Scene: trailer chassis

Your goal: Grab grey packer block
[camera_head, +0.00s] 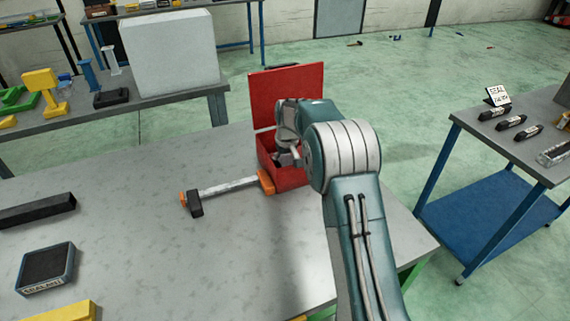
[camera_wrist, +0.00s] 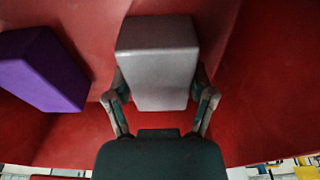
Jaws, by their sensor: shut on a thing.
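In the wrist view the grey packer block (camera_wrist: 158,62) is between the two fingers of my gripper (camera_wrist: 160,98), inside a red box (camera_wrist: 255,120). The fingers are shut on its lower sides. In the head view the open red box (camera_head: 292,180) stands on the grey table with its lid (camera_head: 287,95) raised at the back. My gripper (camera_head: 287,158) reaches down into it. The grey block is hidden there by my arm and the box wall.
A purple block (camera_wrist: 42,70) lies left of the grey one in the box. A hammer (camera_head: 225,187) lies left of the box. A dark sealant item (camera_head: 46,268) and a black bar (camera_head: 36,211) lie on the table's left. A blue-framed bench (camera_head: 530,135) stands right.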

